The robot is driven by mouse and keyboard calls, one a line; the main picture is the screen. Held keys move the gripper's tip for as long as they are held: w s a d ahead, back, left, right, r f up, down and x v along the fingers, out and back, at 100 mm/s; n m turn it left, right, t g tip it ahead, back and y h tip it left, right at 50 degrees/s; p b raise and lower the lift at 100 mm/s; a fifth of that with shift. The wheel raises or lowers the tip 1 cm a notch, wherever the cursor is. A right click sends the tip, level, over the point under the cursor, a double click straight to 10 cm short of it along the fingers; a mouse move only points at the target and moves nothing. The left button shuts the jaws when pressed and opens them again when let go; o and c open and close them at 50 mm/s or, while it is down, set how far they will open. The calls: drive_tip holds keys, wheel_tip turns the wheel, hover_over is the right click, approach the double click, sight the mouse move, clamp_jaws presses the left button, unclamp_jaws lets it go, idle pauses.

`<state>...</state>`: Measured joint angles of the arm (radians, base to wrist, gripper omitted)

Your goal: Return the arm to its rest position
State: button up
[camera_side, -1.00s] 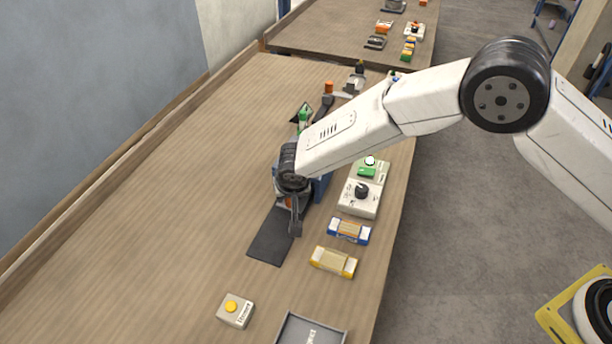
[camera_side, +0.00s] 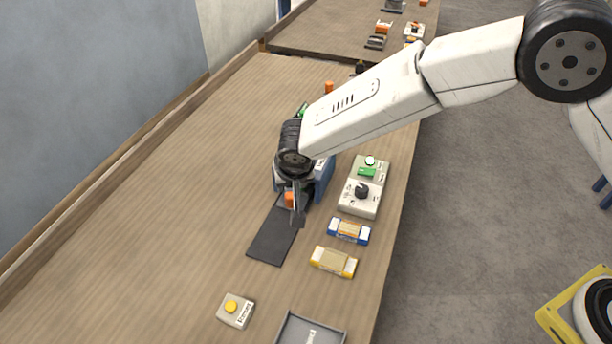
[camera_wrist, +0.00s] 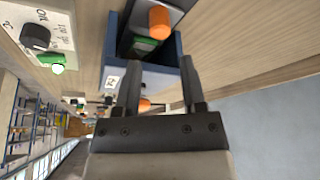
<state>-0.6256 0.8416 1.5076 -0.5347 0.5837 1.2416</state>
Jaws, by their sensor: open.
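My gripper (camera_side: 297,215) is above the table at the blue machine (camera_side: 322,180), near the upper end of the dark mat (camera_side: 272,240). In the wrist view my gripper (camera_wrist: 160,85) has its two dark fingers spread apart with nothing held between them. Beyond the fingers is the blue housing (camera_wrist: 172,70) with a green part (camera_wrist: 145,45) and an orange cylinder (camera_wrist: 159,22). My arm hides much of the machine in the side view.
A control box with a dark knob (camera_side: 361,192) stands right of the machine. A blue pack (camera_side: 349,231), a yellow pack (camera_side: 334,262), a yellow-button box (camera_side: 234,310) and a grey tray (camera_side: 310,326) lie nearer. The table's left side is clear.

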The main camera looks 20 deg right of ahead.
drive_tip(key=s+d+r+n+g, duration=0.1)
drive_tip(key=s+d+r, duration=0.2)
drive_tip(key=d, duration=0.5)
drive_tip(key=s+d+r, duration=0.2)
drive_tip(key=s+d, duration=0.1)
drive_tip(key=d, duration=0.6)
drive_tip(key=s+d+r+n+g, duration=0.1)
drive_tip(key=s+d, duration=1.1)
drive_tip(key=s, duration=0.2)
drive_tip(key=shift+s+r+y, duration=0.35)
drive_tip(key=shift+y, duration=0.05)
